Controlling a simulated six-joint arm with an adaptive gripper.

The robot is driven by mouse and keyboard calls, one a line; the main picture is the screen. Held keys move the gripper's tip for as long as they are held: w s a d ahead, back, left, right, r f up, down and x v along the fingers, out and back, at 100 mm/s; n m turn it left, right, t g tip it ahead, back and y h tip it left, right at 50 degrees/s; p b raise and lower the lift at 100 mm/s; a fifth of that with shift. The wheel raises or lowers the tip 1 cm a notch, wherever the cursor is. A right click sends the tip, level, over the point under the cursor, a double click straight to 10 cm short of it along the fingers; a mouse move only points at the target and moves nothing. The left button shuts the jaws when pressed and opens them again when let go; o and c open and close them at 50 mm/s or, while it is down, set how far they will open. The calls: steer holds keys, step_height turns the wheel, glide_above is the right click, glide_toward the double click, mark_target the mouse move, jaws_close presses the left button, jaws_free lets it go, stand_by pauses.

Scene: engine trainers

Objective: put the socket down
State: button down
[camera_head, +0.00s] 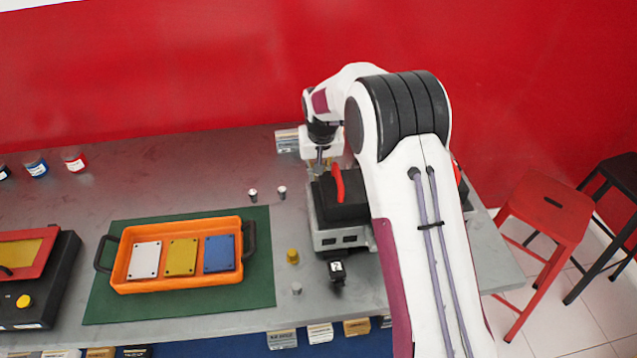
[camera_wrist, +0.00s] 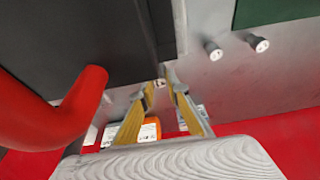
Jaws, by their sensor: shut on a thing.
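My gripper (camera_head: 320,158) is at the back of the table, just behind the black engine unit (camera_head: 345,208). In the wrist view its two yellow-edged fingers (camera_wrist: 165,80) come close together beside the dark unit. They are shut on the socket, which is mostly hidden; a small pale bit (camera_wrist: 159,83) shows at the tips. I cannot tell whether it touches the table. Two silver sockets stand left of the unit, one (camera_head: 252,195) and another (camera_head: 282,192); in the wrist view they appear at upper right, one (camera_wrist: 213,50) and another (camera_wrist: 257,42).
A red hose (camera_head: 338,183) curves up from the unit, close to my gripper. A green mat (camera_head: 262,285) bears an orange tray (camera_head: 178,287) with three plates. A yellow cylinder (camera_head: 292,256) and a small grey piece (camera_head: 296,288) stand between mat and unit. The table's back left is mostly clear.

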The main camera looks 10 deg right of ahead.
steer(key=shift+f, duration=0.2)
steer(key=shift+f, duration=1.8)
steer(key=shift+f, duration=0.15)
steer(key=c, duration=2)
jaws_free()
steer(key=shift+o, duration=0.2)
steer(key=v, duration=1.2)
